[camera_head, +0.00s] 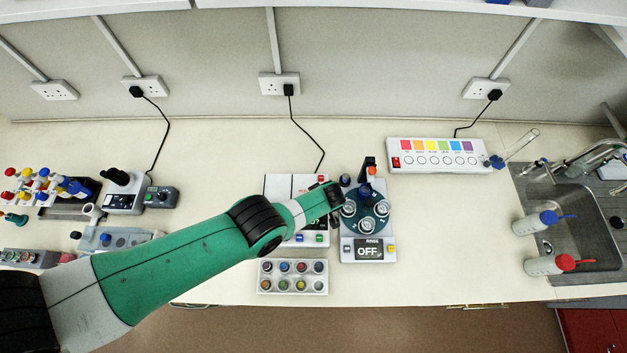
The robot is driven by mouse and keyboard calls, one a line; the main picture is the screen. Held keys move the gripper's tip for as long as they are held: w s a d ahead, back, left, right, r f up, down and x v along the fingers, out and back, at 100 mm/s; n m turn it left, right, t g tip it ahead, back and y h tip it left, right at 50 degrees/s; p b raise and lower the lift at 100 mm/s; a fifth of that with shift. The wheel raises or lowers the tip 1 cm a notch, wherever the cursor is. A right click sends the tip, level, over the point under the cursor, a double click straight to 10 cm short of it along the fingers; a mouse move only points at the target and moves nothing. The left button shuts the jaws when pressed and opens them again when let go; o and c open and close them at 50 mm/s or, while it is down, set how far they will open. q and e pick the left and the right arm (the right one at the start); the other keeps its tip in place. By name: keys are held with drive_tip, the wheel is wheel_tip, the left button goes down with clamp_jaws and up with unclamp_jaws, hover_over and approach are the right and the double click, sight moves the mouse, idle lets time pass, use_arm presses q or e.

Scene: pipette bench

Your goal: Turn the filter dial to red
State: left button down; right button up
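A white panel box (434,163) stands at the back right of the bench. It has a row of coloured squares, with red at the left end, and round white spots below them. A red switch (395,162) is at its left end. I cannot make out for certain which part is the filter dial or where it points. My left arm reaches in from the left, its wrist over the bench's middle. My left gripper (340,192) is at the arm's end, beside a centrifuge-like device; its fingers are too small and covered to read. My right gripper is not in view.
The centrifuge-like device (347,224) shows "OFF". My arm partly covers a white instrument (279,186) beside it. A rack of coloured caps (293,291) is in front. The sink (585,232) with two wash bottles is at right. Bench right of the centrifuge is clear.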

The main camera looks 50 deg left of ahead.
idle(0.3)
use_arm(q)
drive_tip(key=c, duration=0.6)
unclamp_jaws()
